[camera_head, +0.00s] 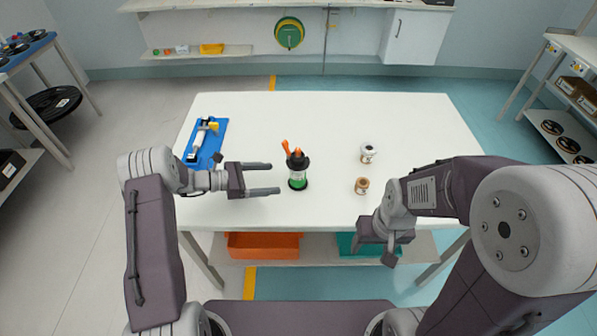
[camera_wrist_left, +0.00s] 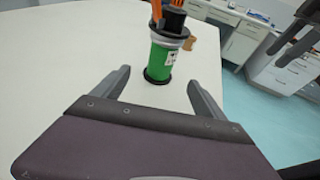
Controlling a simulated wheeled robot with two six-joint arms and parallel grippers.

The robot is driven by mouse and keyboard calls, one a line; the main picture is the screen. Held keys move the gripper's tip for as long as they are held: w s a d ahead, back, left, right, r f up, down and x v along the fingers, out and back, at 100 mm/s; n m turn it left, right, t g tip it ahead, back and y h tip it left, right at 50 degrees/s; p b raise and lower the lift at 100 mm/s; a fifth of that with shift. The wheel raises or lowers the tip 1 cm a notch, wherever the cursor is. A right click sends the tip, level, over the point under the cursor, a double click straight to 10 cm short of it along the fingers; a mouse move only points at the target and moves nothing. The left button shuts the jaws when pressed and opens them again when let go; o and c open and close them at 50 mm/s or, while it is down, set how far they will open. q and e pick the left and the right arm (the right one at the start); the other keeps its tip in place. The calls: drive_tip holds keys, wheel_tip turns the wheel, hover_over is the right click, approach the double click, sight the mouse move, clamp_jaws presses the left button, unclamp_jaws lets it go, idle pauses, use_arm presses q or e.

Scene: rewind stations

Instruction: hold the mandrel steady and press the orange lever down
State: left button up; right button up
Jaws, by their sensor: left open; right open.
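The mandrel (camera_head: 298,178) stands upright on the white table, with a green body and black flanges; it also shows in the left wrist view (camera_wrist_left: 160,62). The orange lever (camera_head: 286,147) sticks up at its top, tilted to the left; its upper end is cut off in the left wrist view. My left gripper (camera_head: 273,178) is open, its fingers pointing at the mandrel from the left with a small gap. In the left wrist view the mandrel stands ahead, between the lines of the two open fingers. My right gripper (camera_head: 378,250) is open and empty, hanging at the table's front edge, far from the mandrel.
A copper-coloured spool (camera_head: 362,186) and a pale spool (camera_head: 367,153) stand right of the mandrel. A blue tray (camera_head: 218,137) with a tool on it lies at the left. An orange bin (camera_head: 263,246) and a teal bin (camera_head: 345,243) sit below. The table's back is clear.

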sight(292, 178)
use_arm(q)
drive_tip(key=b+x, duration=0.2)
drive_tip(key=x, duration=0.6)
drive_tip(key=shift+d+f+b, duration=0.1)
drive_tip(key=shift+f+b, duration=0.1)
drive_tip(key=shift+b, duration=0.15)
drive_tip(key=shift+w+d, duration=0.2)
drive_tip(key=shift+d, duration=0.25)
